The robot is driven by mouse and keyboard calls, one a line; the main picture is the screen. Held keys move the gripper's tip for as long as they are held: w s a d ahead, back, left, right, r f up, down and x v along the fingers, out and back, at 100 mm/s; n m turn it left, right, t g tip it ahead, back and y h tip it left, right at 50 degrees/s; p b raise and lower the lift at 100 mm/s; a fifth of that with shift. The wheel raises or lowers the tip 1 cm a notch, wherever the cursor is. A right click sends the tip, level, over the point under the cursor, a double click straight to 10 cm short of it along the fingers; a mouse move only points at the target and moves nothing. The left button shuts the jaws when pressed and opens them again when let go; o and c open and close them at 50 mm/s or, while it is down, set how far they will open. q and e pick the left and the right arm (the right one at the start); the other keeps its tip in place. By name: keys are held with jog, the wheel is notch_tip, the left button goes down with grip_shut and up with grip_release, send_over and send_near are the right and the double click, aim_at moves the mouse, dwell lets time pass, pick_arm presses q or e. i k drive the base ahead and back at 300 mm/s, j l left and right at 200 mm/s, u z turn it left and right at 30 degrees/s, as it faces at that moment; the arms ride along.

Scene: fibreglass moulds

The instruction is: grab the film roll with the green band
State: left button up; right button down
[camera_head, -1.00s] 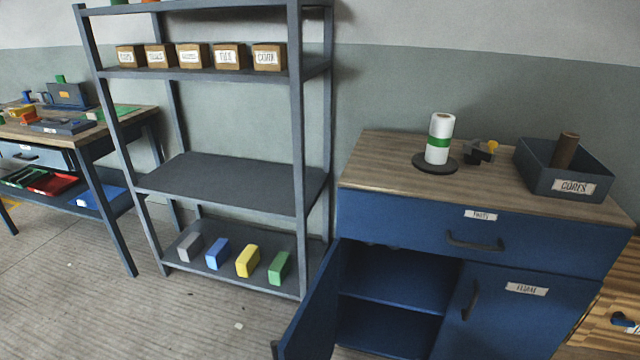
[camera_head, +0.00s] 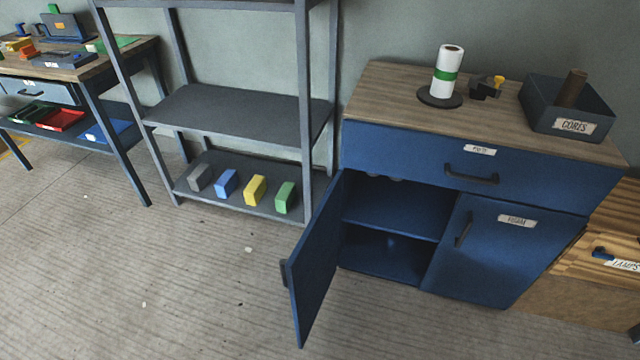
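The film roll (camera_head: 448,64), white with a green band (camera_head: 445,76) around its middle, stands upright on a round dark base (camera_head: 424,97). The base sits on the wooden top of the blue cabinet (camera_head: 376,155), towards the back. Neither of my grippers shows in the head view.
A small dark tool with a yellow part (camera_head: 486,88) stands right of the roll. A dark bin labelled CORES (camera_head: 606,125) holds a brown core (camera_head: 571,88). The cabinet's left door (camera_head: 316,262) stands open into the floor space. A grey shelf rack (camera_head: 230,118) stands to the left.

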aim_at(449, 58)
jog(key=i+j+z, duration=0.1)
jog(key=z, duration=0.65)
jog(key=j+z, duration=0.25)
jog(key=j, duration=0.2)
jog(key=j+z, duration=0.4)
jog(key=j, duration=0.9)
jog(key=k+j+z, duration=0.15)
jog(key=j, duration=0.85)
